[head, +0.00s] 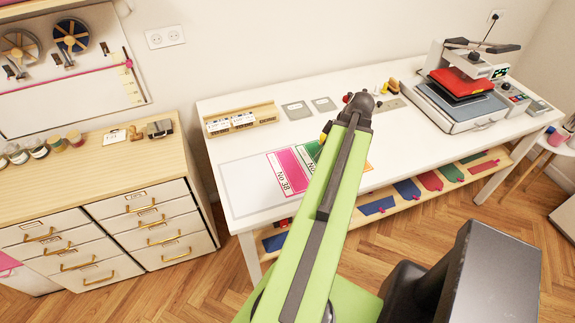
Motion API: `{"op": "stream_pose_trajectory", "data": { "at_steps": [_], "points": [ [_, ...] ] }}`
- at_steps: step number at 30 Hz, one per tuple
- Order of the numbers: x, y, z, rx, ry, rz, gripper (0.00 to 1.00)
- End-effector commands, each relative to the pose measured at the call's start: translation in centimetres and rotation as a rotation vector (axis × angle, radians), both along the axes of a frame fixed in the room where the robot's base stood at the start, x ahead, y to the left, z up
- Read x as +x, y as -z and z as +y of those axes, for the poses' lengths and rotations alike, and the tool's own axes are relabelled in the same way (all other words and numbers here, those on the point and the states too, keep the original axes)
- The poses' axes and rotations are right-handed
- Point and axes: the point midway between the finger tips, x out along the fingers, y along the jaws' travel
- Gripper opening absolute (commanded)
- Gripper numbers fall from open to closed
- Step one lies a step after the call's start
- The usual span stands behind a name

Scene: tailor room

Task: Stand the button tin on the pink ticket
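The pink ticket (286,171), marked No 38, lies flat on a pale mat at the left front of the white table. Nothing stands on the visible part of it. A green ticket (309,151) lies just right of it, partly covered by my arm. I cannot pick out the button tin for sure. A small yellow thing (324,137) shows at the left edge of my arm, above the green ticket, mostly hidden. My arm reaches up over the table, and its dark end joint hides what is below. My gripper's fingers do not show.
A wooden card rack (241,119) and two grey plates stand behind the tickets. An orange ticket (368,166) shows right of my arm. A heat press (465,95) fills the table's right end. A wooden drawer cabinet (95,200) stands left, across a gap.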

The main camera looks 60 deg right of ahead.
Motion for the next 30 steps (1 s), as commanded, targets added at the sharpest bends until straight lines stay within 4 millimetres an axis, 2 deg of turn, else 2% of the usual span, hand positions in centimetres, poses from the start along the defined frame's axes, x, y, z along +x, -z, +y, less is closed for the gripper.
{"op": "stream_pose_trajectory", "data": {
  "at_steps": [1, 6, 12, 15, 20, 27, 30],
  "points": [
    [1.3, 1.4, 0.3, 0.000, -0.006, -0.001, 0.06],
    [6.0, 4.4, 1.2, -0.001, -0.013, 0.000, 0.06],
    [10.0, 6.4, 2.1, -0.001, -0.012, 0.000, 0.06],
    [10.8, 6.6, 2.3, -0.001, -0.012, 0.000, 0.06],
    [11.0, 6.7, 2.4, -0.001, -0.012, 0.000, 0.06],
    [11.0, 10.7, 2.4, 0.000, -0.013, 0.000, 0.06],
    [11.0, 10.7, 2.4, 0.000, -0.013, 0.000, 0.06]
  ]
}}
